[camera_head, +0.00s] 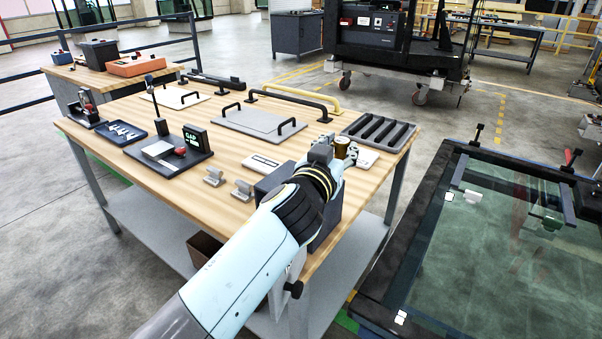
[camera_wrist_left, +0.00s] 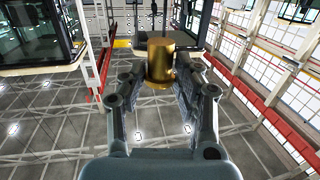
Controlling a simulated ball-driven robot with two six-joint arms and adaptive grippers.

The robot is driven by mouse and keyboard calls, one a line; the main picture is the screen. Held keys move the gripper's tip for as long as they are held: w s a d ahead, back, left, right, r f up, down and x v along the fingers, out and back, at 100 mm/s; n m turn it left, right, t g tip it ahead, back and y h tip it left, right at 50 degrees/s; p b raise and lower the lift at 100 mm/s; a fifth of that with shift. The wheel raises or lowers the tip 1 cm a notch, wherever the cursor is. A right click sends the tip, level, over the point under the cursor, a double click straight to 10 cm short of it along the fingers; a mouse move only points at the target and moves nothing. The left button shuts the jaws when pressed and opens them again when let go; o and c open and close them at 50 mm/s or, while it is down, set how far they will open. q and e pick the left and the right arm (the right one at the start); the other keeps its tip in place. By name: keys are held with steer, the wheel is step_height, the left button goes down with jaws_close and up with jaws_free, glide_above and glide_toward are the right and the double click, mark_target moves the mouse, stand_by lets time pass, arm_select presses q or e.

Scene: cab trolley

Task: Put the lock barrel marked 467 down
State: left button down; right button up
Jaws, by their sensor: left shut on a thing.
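A brass lock barrel (camera_head: 342,146) is held between the fingers of my left gripper (camera_head: 337,158), over the right part of the wooden table. In the left wrist view the barrel (camera_wrist_left: 160,60) is a short gold cylinder, with the finger pads of my left gripper (camera_wrist_left: 160,80) closed on both sides of it. No number can be read on it. My left arm and wrist hide part of the table's front edge. My right gripper is in neither view.
The wooden table (camera_head: 225,150) holds a black slotted tray (camera_head: 378,131), a grey plate with handles (camera_head: 262,122), a yellow handle bar (camera_head: 300,94), small grey brackets (camera_head: 243,190) and a black gauge stand (camera_head: 168,152). A framed glass panel (camera_head: 490,260) stands at right.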

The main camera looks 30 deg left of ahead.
arm_select(q)
steer(key=a+f+b, duration=0.1)
steer(key=a+f, duration=0.1)
steer(key=a, duration=0.1)
steer(key=a+f+b, duration=0.1)
steer(key=a+f, duration=0.1)
steer(key=a, duration=0.1)
steer(key=a+f+b, duration=0.1)
steer(key=a+f, duration=0.1)
steer(key=a, duration=0.1)
steer(key=shift+a+b, duration=0.35)
steer(key=shift+b, duration=0.05)
steer(key=shift+a+f, duration=0.15)
steer(key=shift+a, duration=0.2)
steer(key=shift+a+f+b, duration=0.1)
steer(key=shift+b, duration=0.2)
step_height(320, 180, down, 4)
steer(key=b, duration=0.3)
steer(key=shift+r, duration=0.2)
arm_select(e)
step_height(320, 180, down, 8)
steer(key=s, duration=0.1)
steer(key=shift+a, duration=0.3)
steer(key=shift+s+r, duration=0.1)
